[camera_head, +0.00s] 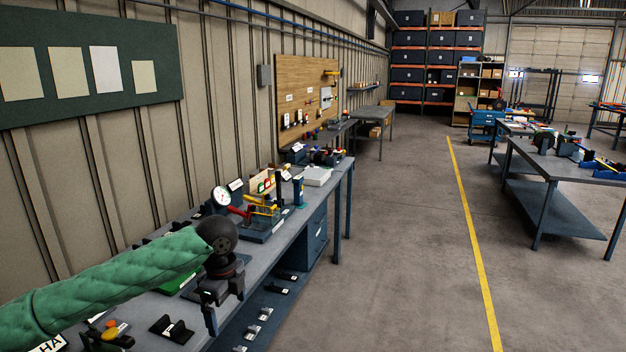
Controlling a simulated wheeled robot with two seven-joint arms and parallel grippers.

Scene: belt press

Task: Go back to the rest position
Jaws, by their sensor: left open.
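My left arm, in a green quilted sleeve, comes in from the lower left over the workbench (322,190). My left gripper (212,318) hangs at the bench's front edge, pointing down, with its jaws open and nothing seen between them. Beyond it on the bench stands a press-like fixture (262,217) with yellow and red handles. A round white dial gauge (222,196) stands just left of the fixture. My right gripper is not in view.
Small black holders (172,329) lie on the bench near my gripper. A lower shelf (258,325) holds several small parts. Open concrete floor with a yellow line (470,235) lies to the right. Another table (545,165) stands farther right.

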